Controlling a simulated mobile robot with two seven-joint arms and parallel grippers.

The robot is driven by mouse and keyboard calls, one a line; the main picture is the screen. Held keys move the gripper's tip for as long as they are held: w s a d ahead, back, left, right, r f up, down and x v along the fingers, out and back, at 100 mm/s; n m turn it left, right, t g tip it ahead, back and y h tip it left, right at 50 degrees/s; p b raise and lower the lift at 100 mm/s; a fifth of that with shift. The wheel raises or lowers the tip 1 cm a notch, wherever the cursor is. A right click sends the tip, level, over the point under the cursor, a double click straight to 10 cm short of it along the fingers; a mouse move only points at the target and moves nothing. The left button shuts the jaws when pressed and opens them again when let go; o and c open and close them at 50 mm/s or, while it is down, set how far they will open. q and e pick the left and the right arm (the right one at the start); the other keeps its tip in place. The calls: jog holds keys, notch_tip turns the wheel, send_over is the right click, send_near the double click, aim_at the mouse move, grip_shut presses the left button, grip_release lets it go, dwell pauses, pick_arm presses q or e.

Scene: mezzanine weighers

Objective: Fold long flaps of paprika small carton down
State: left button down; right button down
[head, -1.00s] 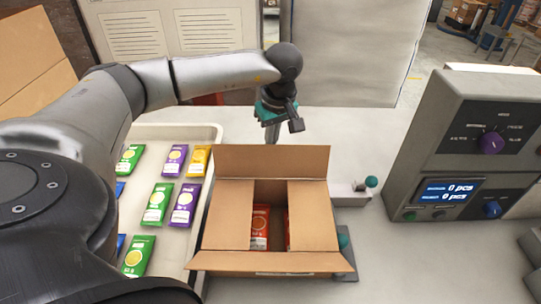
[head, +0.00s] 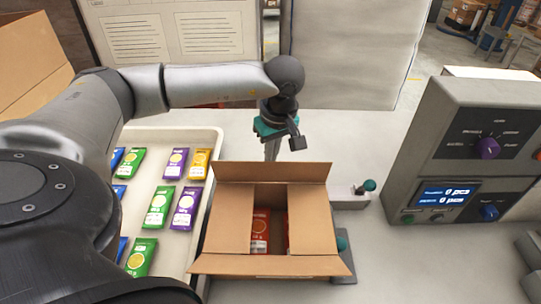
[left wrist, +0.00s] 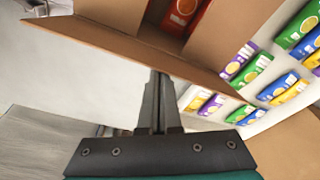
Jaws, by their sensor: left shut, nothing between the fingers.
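The small carton (head: 229,221) stands on the table in the head view, with red paprika packets (head: 260,231) inside. Its two short side flaps are folded inward, leaving a gap in the middle. The far long flap (head: 272,172) stands up and leans outward; the near long flap (head: 268,266) sticks out towards me. My left gripper (head: 270,150) is shut and empty, pointing down just behind the far flap. In the left wrist view its closed fingers (left wrist: 159,78) reach to the edge of a carton flap (left wrist: 130,45); I cannot tell if they touch. My right gripper is not in view.
A white tray (head: 213,150) with green, purple, yellow and blue packets lies left of the carton. A grey weigher (head: 462,150) with a display stands at the right. A small device with a teal knob (head: 369,185) sits right of the carton. Bare table lies between.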

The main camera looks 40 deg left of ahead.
aim_at(270, 170)
pick_arm(q)
jog(key=shift+s+d+f+b, duration=0.15)
jog(key=shift+s+d+f, duration=0.15)
jog(key=shift+s+d, duration=0.35)
jog(key=shift+s+d+f+b, duration=0.15)
jog(key=shift+s+d+f, duration=0.2)
jog(key=shift+s, duration=0.35)
jog(key=shift+r, duration=0.1)
jog(key=shift+d, duration=0.1)
jog(key=shift+s+d+f+b, duration=0.7)
jog(key=shift+s+f+b, duration=0.2)
jog(key=shift+f, duration=0.1)
